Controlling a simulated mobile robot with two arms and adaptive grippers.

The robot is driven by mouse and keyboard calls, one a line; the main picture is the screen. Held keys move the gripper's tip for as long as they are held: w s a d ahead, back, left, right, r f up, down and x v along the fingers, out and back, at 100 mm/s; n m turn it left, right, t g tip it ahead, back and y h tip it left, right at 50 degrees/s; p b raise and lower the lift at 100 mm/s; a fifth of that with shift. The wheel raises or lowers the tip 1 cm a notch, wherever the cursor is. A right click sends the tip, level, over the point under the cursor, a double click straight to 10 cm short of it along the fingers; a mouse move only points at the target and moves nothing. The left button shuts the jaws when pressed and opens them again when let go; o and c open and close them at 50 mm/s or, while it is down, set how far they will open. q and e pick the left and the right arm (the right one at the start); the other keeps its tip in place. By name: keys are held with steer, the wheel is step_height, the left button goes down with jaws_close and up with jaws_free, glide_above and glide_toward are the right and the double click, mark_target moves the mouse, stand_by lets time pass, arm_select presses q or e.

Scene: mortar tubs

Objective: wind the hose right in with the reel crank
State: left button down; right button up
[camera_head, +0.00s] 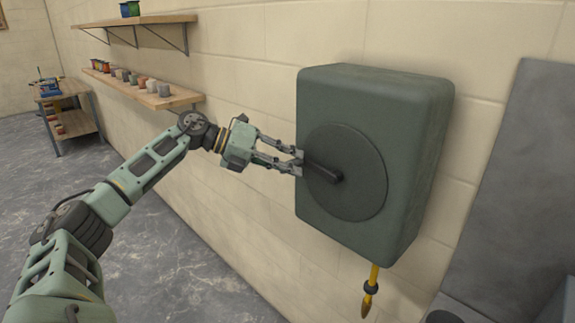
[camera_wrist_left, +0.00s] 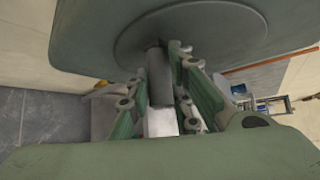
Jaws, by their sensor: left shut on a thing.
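The hose reel (camera_head: 400,150) is a dark green box on the wall, with a round dark disc (camera_head: 365,195) on its front. A short black crank (camera_head: 322,172) runs from the disc's middle to the left. My left gripper (camera_head: 297,163) is closed around the handle at the crank's outer end and hides most of it. In the left wrist view a grey cylindrical handle (camera_wrist_left: 155,66) stands between the fingers. A short length of yellow hose (camera_head: 374,272) hangs below the box, with a black collar (camera_head: 370,288) and a pointed yellow tip. My right gripper is not in view.
Two wooden wall shelves with small coloured pots, the lower shelf (camera_head: 140,88) being nearer the arm, are left of the reel. A wooden bench (camera_head: 75,122) stands far left. A grey upright panel (camera_head: 515,165) is at the right. Open concrete floor lies below left.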

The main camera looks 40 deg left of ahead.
arm_select(q)
steer(key=c, duration=1.9)
jaws_free()
steer(key=shift+r, duration=0.35)
steer(key=o, duration=0.3)
steer(key=shift+d+f, duration=0.1)
steer(key=shift+d, duration=0.15)
steer(key=shift+o, duration=0.2)
steer(key=shift+s+a, duration=0.2)
steer(key=shift+a, duration=0.25)
steer(key=v, duration=1.1)
